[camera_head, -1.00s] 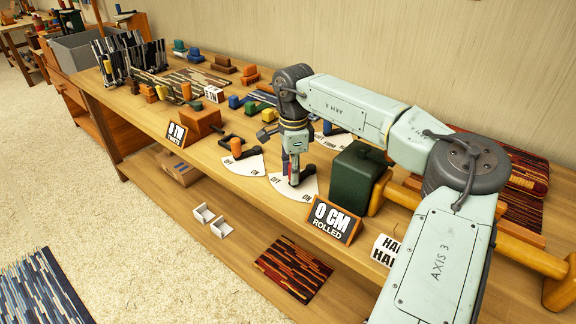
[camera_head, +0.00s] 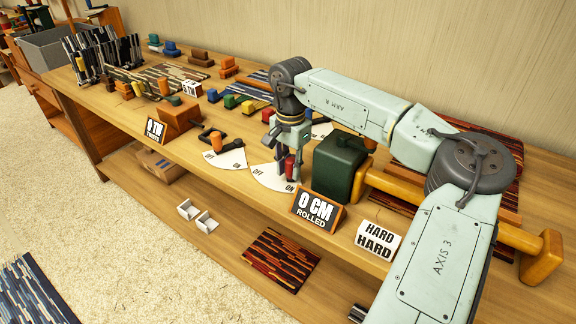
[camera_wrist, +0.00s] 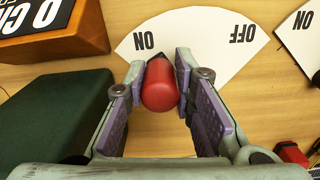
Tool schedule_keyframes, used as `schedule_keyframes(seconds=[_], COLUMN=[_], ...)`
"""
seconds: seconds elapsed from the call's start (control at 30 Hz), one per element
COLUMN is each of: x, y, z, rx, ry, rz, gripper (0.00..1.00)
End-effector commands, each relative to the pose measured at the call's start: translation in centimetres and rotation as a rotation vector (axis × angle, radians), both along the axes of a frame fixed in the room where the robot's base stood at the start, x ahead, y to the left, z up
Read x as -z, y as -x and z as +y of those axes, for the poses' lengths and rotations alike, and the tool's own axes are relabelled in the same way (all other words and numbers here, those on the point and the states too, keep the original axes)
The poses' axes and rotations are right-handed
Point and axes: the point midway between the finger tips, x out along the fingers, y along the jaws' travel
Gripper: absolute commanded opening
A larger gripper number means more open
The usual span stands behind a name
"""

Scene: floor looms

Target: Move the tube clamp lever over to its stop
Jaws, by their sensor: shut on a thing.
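A lever with a red handle (camera_wrist: 160,87) stands over a white fan-shaped plate (camera_wrist: 195,28) marked ON and OFF. My gripper (camera_wrist: 168,90) is shut on the red handle, one finger on each side. In the wrist view the handle is nearer ON than OFF. In the head view my gripper (camera_head: 286,172) is low over the plate (camera_head: 268,178), on its ON side, and the red handle (camera_head: 290,165) shows at its fingers. The lever's base is largely hidden, and whether it touches a stop cannot be seen.
A dark green block (camera_head: 338,168) stands close right of my gripper, with a "0 CM ROLLED" sign (camera_head: 316,209) in front. An orange-handled lever (camera_head: 216,141) on another plate is to the left. Wooden rollers and a "HARD" sign (camera_head: 378,240) lie right.

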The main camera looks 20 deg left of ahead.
Motion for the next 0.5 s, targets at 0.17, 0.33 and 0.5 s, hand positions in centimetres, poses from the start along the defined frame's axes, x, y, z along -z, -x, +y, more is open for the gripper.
schedule_keyframes(seconds=[0.17,0.33,0.5], x=[-0.02,-0.02,-0.02], y=[-0.08,-0.08,-0.08], z=[-0.17,-0.19,-0.19], rx=[-0.004,-0.003,-0.002], ry=[0.003,0.003,0.003], rz=[-0.001,-0.002,-0.002], gripper=[0.00,0.00,0.32])
